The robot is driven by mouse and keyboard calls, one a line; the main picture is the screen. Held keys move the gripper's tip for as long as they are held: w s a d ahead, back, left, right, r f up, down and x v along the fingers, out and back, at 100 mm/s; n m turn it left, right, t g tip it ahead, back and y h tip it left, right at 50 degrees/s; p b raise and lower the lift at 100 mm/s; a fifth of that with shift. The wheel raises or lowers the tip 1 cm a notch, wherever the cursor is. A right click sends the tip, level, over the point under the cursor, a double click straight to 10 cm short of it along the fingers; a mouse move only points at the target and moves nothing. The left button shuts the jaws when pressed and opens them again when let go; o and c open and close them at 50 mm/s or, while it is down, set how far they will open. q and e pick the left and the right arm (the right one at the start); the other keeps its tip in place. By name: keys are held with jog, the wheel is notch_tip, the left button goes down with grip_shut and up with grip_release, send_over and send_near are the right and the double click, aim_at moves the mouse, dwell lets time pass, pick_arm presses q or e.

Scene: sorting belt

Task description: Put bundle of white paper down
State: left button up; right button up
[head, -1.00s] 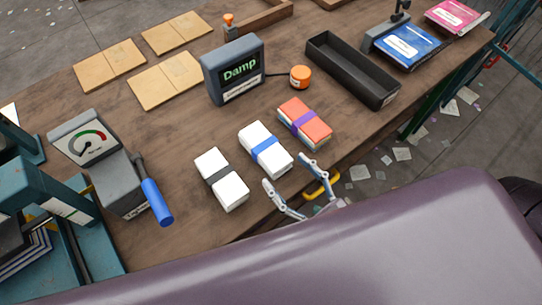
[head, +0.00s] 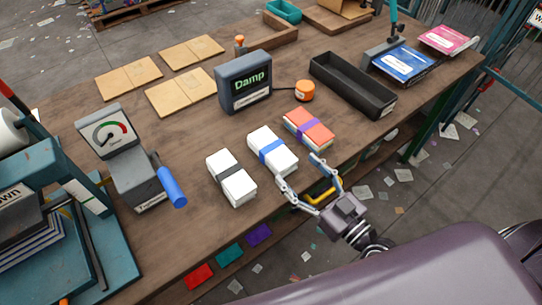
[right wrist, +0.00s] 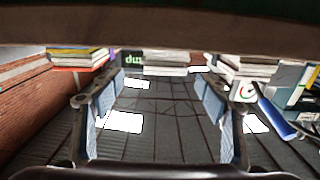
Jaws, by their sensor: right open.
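A white paper bundle with a dark band (head: 221,163) lies on the table near its front edge. Beside it to the right lies a white paper bundle with a blue band (head: 262,139). My right gripper (head: 298,171) is open and empty at the table's front edge, just in front of the blue-banded bundle and apart from it. In the right wrist view a white stack (right wrist: 165,69) shows beyond the gap between the spread fingers, with other stacks to either side. My left gripper is not in view.
An orange-red bundle with a purple band (head: 304,122) lies right of the white ones. A gauge with a blue handle (head: 172,187) stands left.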

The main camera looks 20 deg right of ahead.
aim_at(281, 155)
jog(key=x, duration=0.2)
jog(key=shift+w+a, duration=0.1)
jog(key=shift+w, duration=0.25)
jog(key=x, duration=0.3)
jog(key=shift+a+p, duration=0.3)
jog(key=shift+w+a+f, duration=0.15)
jog(key=shift+w+a, duration=0.05)
jog(key=shift+w, duration=0.3)
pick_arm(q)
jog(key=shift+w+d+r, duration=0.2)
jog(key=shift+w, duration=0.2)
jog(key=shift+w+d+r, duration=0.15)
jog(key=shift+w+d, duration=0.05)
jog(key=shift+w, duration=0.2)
pick_arm(e)
jog(key=shift+c, duration=0.3)
jog(key=c, duration=1.3)
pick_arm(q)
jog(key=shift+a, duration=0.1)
pick_arm(e)
jog(key=shift+c, duration=1.4)
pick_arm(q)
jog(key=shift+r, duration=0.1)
